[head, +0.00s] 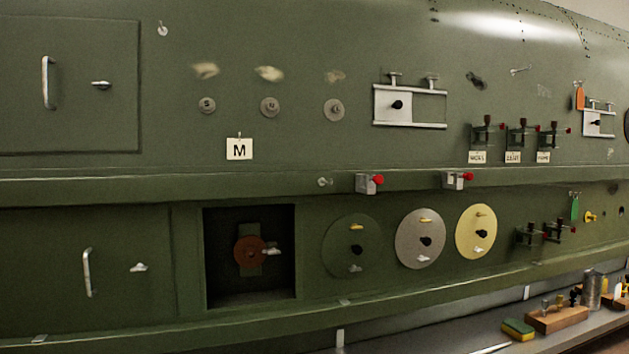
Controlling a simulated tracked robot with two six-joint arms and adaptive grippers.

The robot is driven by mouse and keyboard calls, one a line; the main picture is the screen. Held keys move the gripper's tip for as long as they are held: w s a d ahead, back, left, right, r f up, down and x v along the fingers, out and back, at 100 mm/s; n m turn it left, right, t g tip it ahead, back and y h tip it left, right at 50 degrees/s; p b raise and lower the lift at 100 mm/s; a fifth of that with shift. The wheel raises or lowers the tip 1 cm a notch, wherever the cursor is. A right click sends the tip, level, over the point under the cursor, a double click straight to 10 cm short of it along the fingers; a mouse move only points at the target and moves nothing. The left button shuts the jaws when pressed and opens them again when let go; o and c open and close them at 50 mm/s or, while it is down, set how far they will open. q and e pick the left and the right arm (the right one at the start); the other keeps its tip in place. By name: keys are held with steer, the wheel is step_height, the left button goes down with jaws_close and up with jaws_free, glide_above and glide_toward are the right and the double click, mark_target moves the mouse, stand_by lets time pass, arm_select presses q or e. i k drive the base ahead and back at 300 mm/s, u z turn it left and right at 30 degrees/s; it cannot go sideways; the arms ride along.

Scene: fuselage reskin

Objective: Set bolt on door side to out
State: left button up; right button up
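Neither of my grippers shows in the head view. A grey block with a red knob (369,183) sits on the ledge below the middle of the green fuselage wall. A second block with a red knob (458,180) sits to its right. A silver frame with a black knob (398,104) is on the upper wall, its plate at the left end. A smaller silver frame (598,121) is at the far right. Which part is the door-side bolt I cannot tell. An upper door (70,130) and a lower door (60,270) are at the left, each with a handle and a small latch.
A dark square recess (250,290) holds a rust-coloured disc (249,251). Green, grey (405,255) and yellow (465,240) round covers are beside it. Small clamps (487,135) stick out at the right. A bench (440,335) below carries a sponge (518,329) and a wooden block (556,319).

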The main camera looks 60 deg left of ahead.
mark_target(379, 179)
steer(key=z, duration=0.15)
steer(key=i, duration=0.2)
steer(key=u, duration=1.9)
steer(key=k, duration=0.45)
steer(key=u, duration=0.5)
steer(key=i, duration=0.45)
steer(key=z, duration=0.35)
